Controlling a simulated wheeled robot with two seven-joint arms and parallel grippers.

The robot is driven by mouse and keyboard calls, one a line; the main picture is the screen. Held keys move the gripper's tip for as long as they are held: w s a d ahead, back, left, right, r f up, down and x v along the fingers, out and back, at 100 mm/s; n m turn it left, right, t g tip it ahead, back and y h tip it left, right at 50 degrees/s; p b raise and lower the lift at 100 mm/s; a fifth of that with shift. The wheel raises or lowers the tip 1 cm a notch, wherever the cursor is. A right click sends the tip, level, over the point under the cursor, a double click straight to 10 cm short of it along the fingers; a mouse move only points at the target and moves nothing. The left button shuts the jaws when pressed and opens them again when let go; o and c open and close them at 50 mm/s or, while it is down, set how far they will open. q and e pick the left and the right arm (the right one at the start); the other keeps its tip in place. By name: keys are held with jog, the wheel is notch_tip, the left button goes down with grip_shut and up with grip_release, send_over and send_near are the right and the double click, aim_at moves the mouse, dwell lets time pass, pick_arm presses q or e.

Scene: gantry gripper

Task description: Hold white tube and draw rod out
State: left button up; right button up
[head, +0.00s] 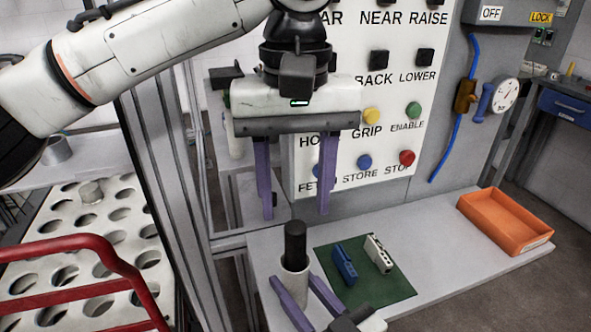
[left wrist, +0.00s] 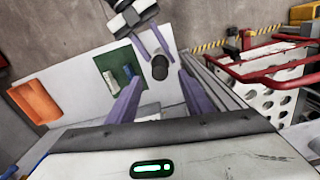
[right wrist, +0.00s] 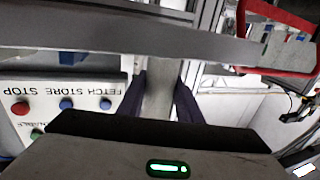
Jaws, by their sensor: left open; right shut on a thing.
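The white tube (head: 294,284) stands upright on the grey bench, with the black rod (head: 295,245) sticking up out of its top. My right gripper (head: 294,281) is shut on the tube, one purple finger on each side. In the right wrist view the tube (right wrist: 160,92) shows pale between those fingers. My left gripper (head: 296,212) is open and empty, pointing down just above the rod's top. In the left wrist view the rod's dark top (left wrist: 160,67) lies between and beyond the open fingers. The rod's lower part is hidden inside the tube.
A green mat (head: 325,265) beside the tube holds a blue block (head: 344,264) and a white block (head: 379,254). A button panel (head: 440,60) stands behind. An orange tray (head: 505,222) sits at right. A rack with round holes and a red rail (head: 60,245) are at left.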

aim_at(296, 227)
pick_arm(q)
notch_tip(296, 227, down, 8)
jog(key=shift+f, duration=0.1)
dwell(0.4)
grip_shut()
jog(key=shift+r, duration=1.6)
pick_arm(e)
jog(key=shift+f, duration=0.15)
pick_arm(q)
jog(key=shift+r, duration=0.25)
jog(key=shift+r, duration=1.45)
jog(key=shift+r, duration=1.35)
